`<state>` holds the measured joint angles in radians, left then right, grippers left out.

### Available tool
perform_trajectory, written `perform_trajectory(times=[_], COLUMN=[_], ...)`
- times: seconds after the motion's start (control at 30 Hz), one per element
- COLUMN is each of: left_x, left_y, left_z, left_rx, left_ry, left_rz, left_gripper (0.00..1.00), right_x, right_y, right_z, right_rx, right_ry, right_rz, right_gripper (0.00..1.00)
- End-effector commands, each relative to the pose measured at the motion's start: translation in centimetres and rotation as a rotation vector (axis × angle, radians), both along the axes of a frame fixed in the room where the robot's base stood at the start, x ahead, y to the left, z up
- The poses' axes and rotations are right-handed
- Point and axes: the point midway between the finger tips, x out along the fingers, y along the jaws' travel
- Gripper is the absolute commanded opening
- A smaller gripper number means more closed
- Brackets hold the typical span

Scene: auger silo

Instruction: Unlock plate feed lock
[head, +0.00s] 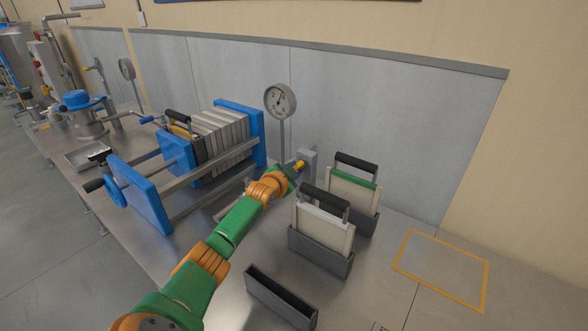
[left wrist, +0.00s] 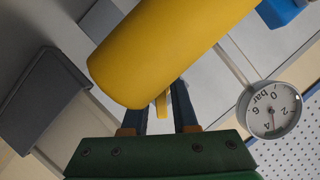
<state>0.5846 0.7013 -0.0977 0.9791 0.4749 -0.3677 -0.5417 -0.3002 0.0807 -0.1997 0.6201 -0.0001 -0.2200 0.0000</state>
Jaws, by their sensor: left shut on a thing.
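A small yellow handle (head: 300,164) stands beside a grey upright bracket (head: 309,160) on the bench, which I take for the plate feed lock. My left gripper (head: 296,168) reaches it from the front left and is shut on it. In the left wrist view a thick yellow cylinder (left wrist: 165,50) fills the upper middle, and a narrow yellow piece (left wrist: 162,104) shows between the dark fingers (left wrist: 160,112). The exact contact is partly hidden by the cylinder. My right gripper is not in view.
A filter press (head: 152,205) with blue end plates stands to the left. A pressure gauge (head: 280,101) rises behind the gripper. Black slotted holders with handled plates (head: 322,232) stand to the right. An empty holder (head: 281,297) sits in front. A yellow-outlined square (head: 443,268) is clear.

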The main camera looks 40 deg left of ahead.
Motion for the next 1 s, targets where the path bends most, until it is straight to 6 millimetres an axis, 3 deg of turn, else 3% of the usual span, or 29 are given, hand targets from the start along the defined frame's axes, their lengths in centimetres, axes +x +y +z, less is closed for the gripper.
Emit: perform_trajectory(times=[0.5,1.0], left_x=[0.0,0.1], left_y=[-0.2,-0.4], left_z=[-0.6,-0.2], left_rx=[-0.446,-0.661], left_ry=[-0.053,-0.076], left_rz=[0.001,0.0], left_gripper=[0.0,0.0], right_x=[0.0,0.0], right_y=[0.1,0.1], right_z=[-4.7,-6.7], right_rx=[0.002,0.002], right_ry=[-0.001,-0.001], right_rz=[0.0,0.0], right_gripper=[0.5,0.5])
